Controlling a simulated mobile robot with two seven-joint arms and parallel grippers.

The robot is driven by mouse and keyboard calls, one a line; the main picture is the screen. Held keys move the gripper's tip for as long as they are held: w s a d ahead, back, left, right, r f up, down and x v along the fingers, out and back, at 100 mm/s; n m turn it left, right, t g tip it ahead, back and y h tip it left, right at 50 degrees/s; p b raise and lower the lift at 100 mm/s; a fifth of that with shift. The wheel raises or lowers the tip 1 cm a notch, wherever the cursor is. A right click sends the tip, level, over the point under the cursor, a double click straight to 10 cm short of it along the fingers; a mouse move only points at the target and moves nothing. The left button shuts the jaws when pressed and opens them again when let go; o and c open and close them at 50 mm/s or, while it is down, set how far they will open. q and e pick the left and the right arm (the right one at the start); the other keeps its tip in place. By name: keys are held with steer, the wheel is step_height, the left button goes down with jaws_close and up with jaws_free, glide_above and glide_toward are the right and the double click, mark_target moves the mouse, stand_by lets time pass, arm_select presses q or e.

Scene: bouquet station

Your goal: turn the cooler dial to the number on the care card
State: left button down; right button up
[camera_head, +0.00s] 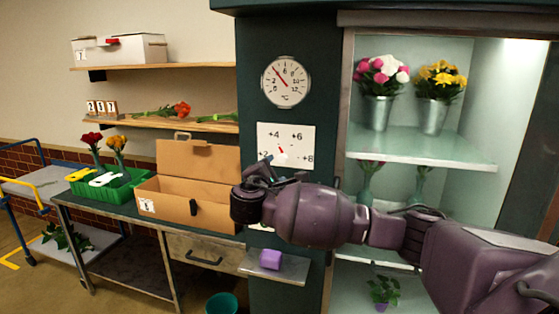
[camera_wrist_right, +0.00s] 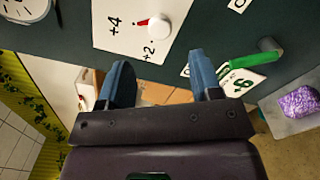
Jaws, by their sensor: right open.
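The cooler dial plate (camera_head: 300,134) is white with +4, +6 and +8 readable, mounted on the dark cooler column. Its red pointer (camera_head: 281,150) tilts up-left toward +4. In the right wrist view the dial plate (camera_wrist_right: 112,42) shows +4 and +2 beside the white round knob (camera_wrist_right: 159,34). A white card with green print (camera_wrist_right: 240,86), perhaps the care card, seems to read 6. My right gripper (camera_head: 281,171) is open and empty just below the dial, hiding its lower part. Its two blue fingers (camera_wrist_right: 158,72) are apart, short of the knob. My left gripper is out of view.
A round thermometer (camera_head: 286,81) hangs above the dial. A small shelf (camera_head: 290,272) with a purple block (camera_head: 270,259) juts out below. A green bar (camera_wrist_right: 256,60) sticks out near the card. An open cardboard box (camera_head: 165,200) stands left; the flower cooler (camera_head: 430,148) is right.

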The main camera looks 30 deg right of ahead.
mark_target(282, 160)
steer(key=p+x, duration=0.1)
steer(key=x, duration=0.7)
steer(key=shift+w+d, duration=0.15)
steer(key=c, duration=0.9)
